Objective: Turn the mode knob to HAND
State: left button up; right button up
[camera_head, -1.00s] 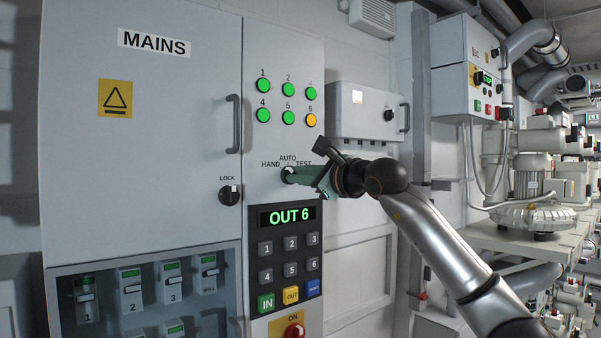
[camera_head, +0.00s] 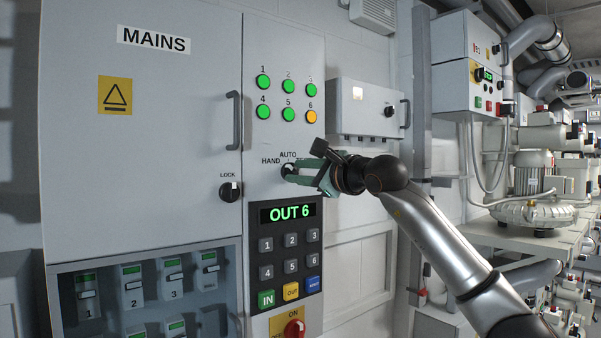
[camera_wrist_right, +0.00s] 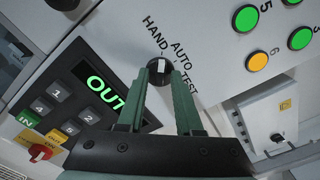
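The mode knob (camera_wrist_right: 158,72) is a black round knob with a white pointer mark, under the labels HAND, AUTO and TEST. In the right wrist view the mark points toward the HAND side. In the head view the knob (camera_head: 288,171) is partly covered by my right gripper (camera_head: 297,175). Its two green fingers are apart, with a visible gap. In the right wrist view the gripper (camera_wrist_right: 160,76) has its fingertips on either side of the knob's front; I cannot tell whether they touch it. My left gripper is not in view.
A keypad panel (camera_head: 287,247) reading OUT 6 sits just below the knob. A red rotary switch (camera_head: 295,329) is under it. Indicator lamps (camera_head: 288,115) are above, several green and one amber. The LOCK knob (camera_head: 230,191) and a door handle (camera_head: 234,122) are to the left.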

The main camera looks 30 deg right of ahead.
jog(key=shift+o, duration=0.7)
jog(key=shift+s, duration=0.25)
jog(key=s+d+b, duration=0.1)
jog(key=s+b, duration=0.3)
jog(key=s, duration=0.8)
